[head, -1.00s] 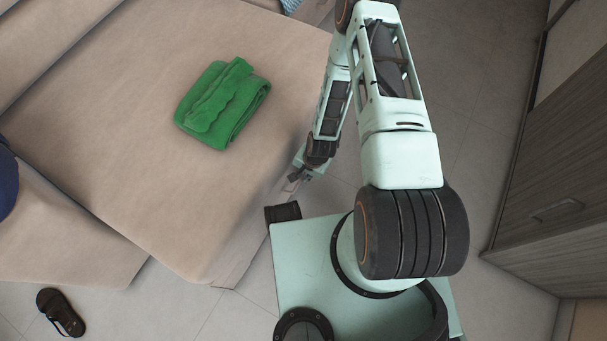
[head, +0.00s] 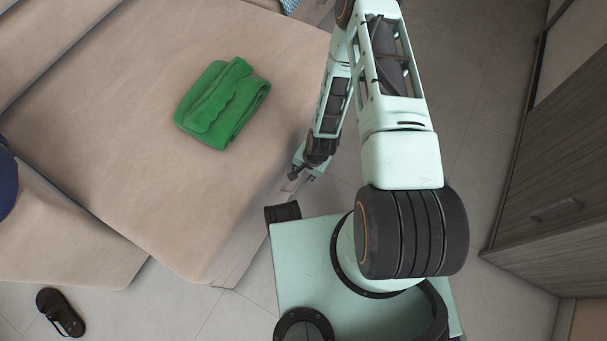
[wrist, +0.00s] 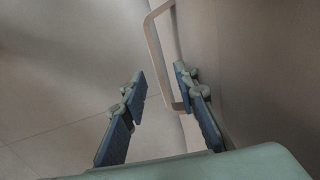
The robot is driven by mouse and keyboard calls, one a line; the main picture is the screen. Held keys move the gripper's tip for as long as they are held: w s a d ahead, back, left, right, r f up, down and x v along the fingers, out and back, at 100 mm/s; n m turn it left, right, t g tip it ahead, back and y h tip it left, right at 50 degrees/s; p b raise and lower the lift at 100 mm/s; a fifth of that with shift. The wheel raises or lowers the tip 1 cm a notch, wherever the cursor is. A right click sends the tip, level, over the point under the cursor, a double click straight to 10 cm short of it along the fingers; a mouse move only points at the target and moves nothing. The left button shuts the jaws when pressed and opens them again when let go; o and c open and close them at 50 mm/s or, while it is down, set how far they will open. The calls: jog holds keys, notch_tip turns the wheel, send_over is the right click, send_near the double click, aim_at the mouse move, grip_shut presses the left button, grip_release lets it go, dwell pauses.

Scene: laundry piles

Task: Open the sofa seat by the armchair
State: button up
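The beige sofa seat (head: 130,110) fills the left of the head view, and its front side faces my base. A pale U-shaped handle (wrist: 157,60) stands out from the upright beige face (wrist: 260,70) in the wrist view. My gripper (head: 298,178) is low beside the seat's front edge in the head view. In the wrist view my gripper (wrist: 161,76) is open, with one finger on each side of the handle's long bar. I cannot tell whether the fingers touch the bar. The armchair is not clearly identifiable.
A folded green cloth (head: 222,104) lies on the seat. A dark sandal (head: 60,312) is on the tiled floor at lower left. A dark-blue item (head: 6,180) shows at the left edge. A grey wooden cabinet (head: 555,180) stands at right, with bare floor before it.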

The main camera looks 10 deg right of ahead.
notch_tip(320, 180, up, 9)
dwell(0.4)
dwell(0.5)
